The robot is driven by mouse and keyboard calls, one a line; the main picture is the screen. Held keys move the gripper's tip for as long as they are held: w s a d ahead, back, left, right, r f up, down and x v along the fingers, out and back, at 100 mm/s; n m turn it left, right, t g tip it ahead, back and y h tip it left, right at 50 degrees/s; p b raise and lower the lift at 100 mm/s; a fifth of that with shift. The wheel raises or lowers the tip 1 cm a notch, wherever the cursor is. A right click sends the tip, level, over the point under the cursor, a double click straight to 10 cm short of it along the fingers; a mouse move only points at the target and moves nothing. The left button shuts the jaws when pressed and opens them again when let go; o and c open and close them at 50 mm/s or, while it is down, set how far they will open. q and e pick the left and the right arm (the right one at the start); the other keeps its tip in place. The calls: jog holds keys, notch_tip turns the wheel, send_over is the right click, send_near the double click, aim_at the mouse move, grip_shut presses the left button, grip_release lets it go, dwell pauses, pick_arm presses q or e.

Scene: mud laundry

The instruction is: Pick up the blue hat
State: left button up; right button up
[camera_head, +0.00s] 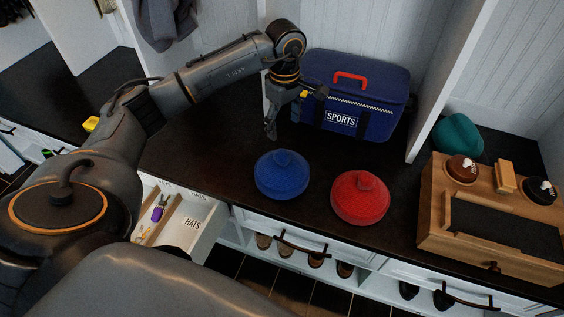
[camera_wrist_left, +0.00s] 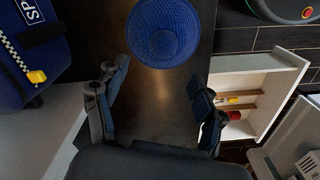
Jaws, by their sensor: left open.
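The blue hat (camera_head: 281,174) lies on the dark bench top, left of a red hat (camera_head: 360,197). In the left wrist view the blue hat (camera_wrist_left: 163,32) is at the top, ahead of the fingers and apart from them. My left gripper (camera_head: 270,130) hangs just behind and above the blue hat, in front of the blue bag. Its two fingers (camera_wrist_left: 158,105) are spread open with only bare bench top between them. My right gripper is not in view.
A blue sports bag (camera_head: 386,112) stands behind the hats. A wooden box (camera_head: 484,221) and a teal hat (camera_head: 458,136) are to the right, past a white divider (camera_head: 447,85). An open drawer labelled HATS (camera_head: 207,228) is below the bench edge, with small items inside.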

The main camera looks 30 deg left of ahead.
aim_at(282, 152)
pick_arm(q)
notch_tip(282, 152, down, 7)
jog(key=shift+r+b, duration=0.1)
jog(key=shift+b, duration=0.2)
jog(key=f, duration=0.4)
jog(key=shift+s+f, duration=0.1)
jog(key=shift+s, duration=0.25)
jog(key=shift+f, duration=0.55)
grip_shut()
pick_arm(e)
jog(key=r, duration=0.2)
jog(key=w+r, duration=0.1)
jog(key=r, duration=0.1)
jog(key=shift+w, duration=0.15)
pick_arm(q)
jog(key=shift+r, duration=0.1)
